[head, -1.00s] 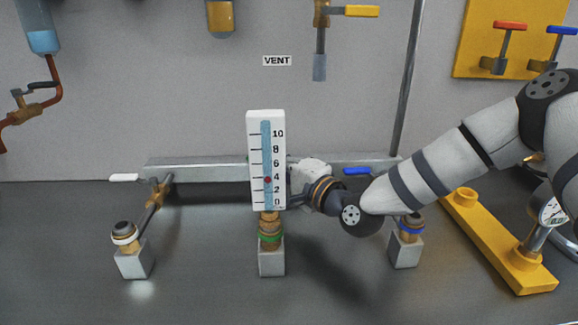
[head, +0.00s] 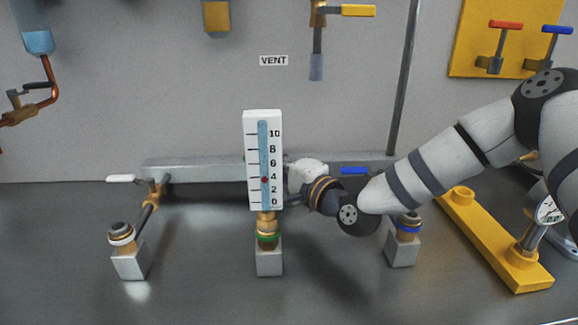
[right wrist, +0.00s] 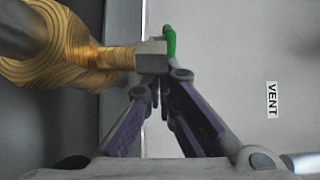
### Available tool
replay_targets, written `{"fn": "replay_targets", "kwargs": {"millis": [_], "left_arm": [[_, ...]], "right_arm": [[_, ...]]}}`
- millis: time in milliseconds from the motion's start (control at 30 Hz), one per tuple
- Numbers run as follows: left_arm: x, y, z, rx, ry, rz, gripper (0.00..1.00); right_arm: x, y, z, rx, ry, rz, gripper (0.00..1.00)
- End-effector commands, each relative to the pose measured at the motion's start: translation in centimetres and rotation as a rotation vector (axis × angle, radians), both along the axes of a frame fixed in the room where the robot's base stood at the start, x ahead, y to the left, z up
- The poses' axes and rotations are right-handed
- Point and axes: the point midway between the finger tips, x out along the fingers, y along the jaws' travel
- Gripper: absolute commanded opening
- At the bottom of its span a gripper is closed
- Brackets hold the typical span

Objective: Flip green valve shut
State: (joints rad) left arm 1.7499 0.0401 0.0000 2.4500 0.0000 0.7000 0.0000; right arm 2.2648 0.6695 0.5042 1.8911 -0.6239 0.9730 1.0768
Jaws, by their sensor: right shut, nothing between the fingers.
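The green valve's handle (right wrist: 170,42) shows nearly edge-on in the right wrist view, at the end of a grey stem block beside a brass valve body (right wrist: 75,50). In the head view the white level gauge (head: 250,190) hides most of this valve; a small bit of green shows at the gauge's left edge. A green-ringed fitting (head: 267,237) stands below the gauge. My right gripper (right wrist: 160,82) is shut and empty, its fingertips just below the stem block and green handle. I cannot tell whether they touch. My left gripper is not in view.
White (head: 121,178) and blue (head: 354,171) handles flank the gauge along a metal rail (head: 200,171). A yellow base (head: 490,235) with a dial stands at right. A VENT label (head: 273,60) is on the wall. The front bench is clear.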

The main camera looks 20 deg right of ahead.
Motion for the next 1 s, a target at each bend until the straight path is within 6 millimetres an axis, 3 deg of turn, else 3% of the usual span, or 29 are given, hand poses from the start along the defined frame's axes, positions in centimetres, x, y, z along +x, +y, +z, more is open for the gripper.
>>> {"fn": "replay_targets", "kwargs": {"millis": [267, 700, 1000], "left_arm": [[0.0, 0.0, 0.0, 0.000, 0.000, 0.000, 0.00], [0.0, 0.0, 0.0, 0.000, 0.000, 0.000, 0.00], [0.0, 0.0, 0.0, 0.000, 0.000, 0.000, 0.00]], "right_arm": [[0.0, 0.0, 0.7, 0.001, -0.002, -0.001, 0.00], [0.0, 0.0, 9.0, 0.000, -0.003, -0.001, 0.00], [0.0, 0.0, 10.0, 0.001, 0.000, 0.000, 0.00]]}}
